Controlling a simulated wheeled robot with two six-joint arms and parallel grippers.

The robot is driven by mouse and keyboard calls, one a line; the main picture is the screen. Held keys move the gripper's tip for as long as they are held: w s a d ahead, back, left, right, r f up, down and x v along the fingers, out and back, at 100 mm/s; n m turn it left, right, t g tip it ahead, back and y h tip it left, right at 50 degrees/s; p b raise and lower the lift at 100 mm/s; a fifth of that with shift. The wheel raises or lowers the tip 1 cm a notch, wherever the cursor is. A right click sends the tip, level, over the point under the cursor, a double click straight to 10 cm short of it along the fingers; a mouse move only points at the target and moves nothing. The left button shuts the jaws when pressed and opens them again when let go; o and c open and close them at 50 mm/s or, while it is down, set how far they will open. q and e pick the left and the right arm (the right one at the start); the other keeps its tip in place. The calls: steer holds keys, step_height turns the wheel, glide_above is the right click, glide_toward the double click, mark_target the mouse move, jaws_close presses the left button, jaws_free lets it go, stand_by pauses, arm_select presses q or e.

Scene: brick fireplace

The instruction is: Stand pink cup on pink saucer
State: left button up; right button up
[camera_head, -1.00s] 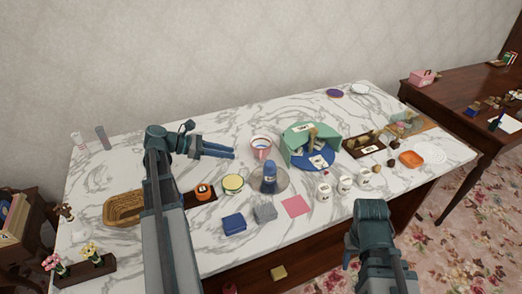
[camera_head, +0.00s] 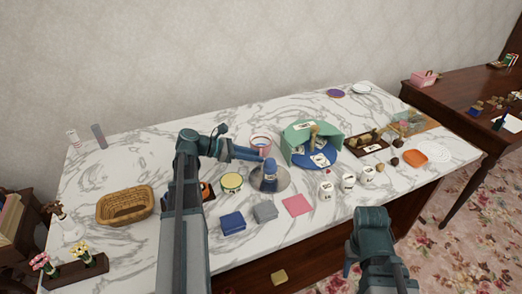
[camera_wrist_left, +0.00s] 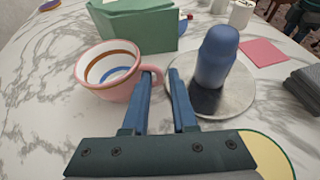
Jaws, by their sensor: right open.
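The pink cup (camera_head: 261,141), with brown and blue bands inside, stands upright on the marble table, and it also shows in the left wrist view (camera_wrist_left: 92,85). Its handle is towards my left gripper (camera_wrist_left: 163,74). My left gripper is open, with its fingertips at the handle; the handle seems to lie between them, but I cannot tell whether they touch it. In the head view my left gripper (camera_head: 262,154) hides part of the cup's lower side. I cannot make out a pink saucer. My right gripper (camera_head: 350,262) is open and empty, low in front of the table.
A blue bottle-like object (camera_head: 270,169) stands on a round grey plate (camera_head: 284,182) just right of my left gripper. A green folding screen (camera_head: 298,145) stands behind. A pink square (camera_head: 298,205), white mugs (camera_head: 326,189) and a wicker basket (camera_head: 124,206) are nearby.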

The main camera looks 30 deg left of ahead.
arm_select(q)
steer(key=shift+x, duration=1.2)
jaws_close()
stand_by(0.4)
